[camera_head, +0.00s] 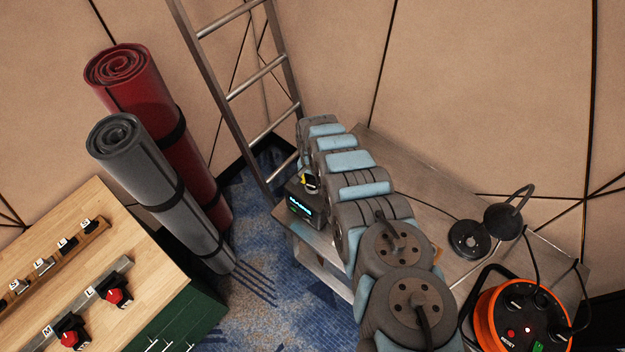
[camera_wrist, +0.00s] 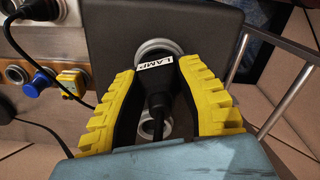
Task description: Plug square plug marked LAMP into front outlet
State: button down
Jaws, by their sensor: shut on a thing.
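The black plug (camera_wrist: 155,101) has a white LAMP label (camera_wrist: 155,64) and a black cord. In the wrist view, my gripper (camera_wrist: 157,74) is shut on it with two ridged yellow fingers, one on each side. The plug's front end is at a round grey outlet (camera_wrist: 158,46) on a dark box face (camera_wrist: 105,38). The plug overlaps the outlet's lower part, so I cannot tell whether it is inserted. In the head view, my arm reaches a dark box with a lit display (camera_head: 301,208); the plug is hidden there.
A metal rail (camera_wrist: 290,98) runs at right. In the head view, an orange cable reel (camera_head: 481,310) and a black round base (camera_head: 469,240) stand on the metal table (camera_head: 420,178).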

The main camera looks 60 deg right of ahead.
jog(key=shift+c, duration=1.4)
grip_release()
jog(key=shift+r+p, duration=2.7)
jog(key=shift+r, duration=0.3)
